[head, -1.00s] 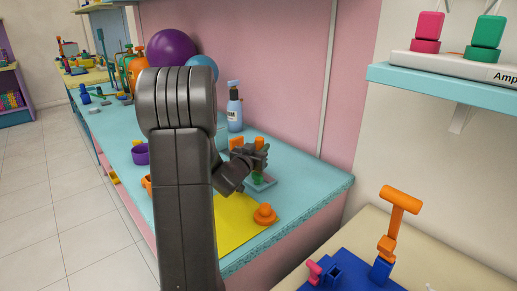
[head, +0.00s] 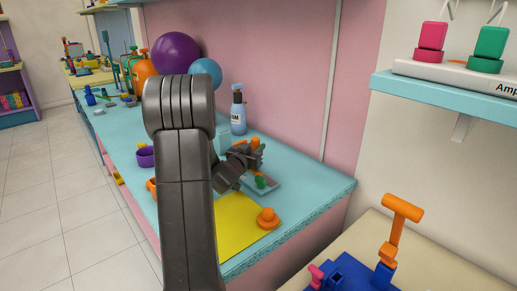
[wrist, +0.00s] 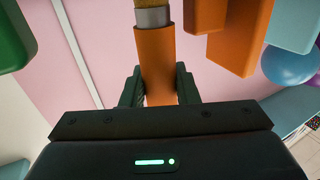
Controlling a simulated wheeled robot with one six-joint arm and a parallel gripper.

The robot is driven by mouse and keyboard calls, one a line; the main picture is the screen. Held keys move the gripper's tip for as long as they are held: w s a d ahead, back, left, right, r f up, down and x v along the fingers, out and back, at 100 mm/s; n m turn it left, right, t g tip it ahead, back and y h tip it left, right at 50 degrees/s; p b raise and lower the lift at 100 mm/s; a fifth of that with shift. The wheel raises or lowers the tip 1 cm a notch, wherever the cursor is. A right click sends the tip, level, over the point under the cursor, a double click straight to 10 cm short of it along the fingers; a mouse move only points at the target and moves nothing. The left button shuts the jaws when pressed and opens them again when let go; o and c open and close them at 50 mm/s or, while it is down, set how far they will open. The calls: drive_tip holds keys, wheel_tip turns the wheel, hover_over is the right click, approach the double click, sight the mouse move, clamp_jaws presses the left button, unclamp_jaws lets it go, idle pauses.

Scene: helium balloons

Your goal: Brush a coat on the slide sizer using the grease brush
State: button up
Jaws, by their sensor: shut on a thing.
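My gripper (head: 250,156) is above the teal worktop, near a grey tray. In the wrist view its fingers (wrist: 160,88) are shut on the orange handle of the grease brush (wrist: 156,60). A metal collar and tan bristles show at the top edge of that view, with the tip cut off. In the head view only a small orange piece shows at the gripper, probably the brush. I cannot surely pick out the slide sizer. Orange block shapes (wrist: 238,35) stand right of the brush in the wrist view, and a green shape is at the left.
The grey tray (head: 272,184) holds a green piece. A yellow mat (head: 236,226) carries an orange knobbed piece (head: 268,218). A blue pump bottle (head: 238,112) stands behind the gripper. A purple bowl (head: 145,156) is at left. Balloons (head: 175,53) are at the back.

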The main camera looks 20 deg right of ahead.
drive_tip(key=shift+w+a, duration=0.15)
drive_tip(key=shift+w, duration=0.3)
wheel_tip(320, 180, up, 7)
drive_tip(key=p, duration=0.6)
drive_tip(key=shift+r, duration=0.1)
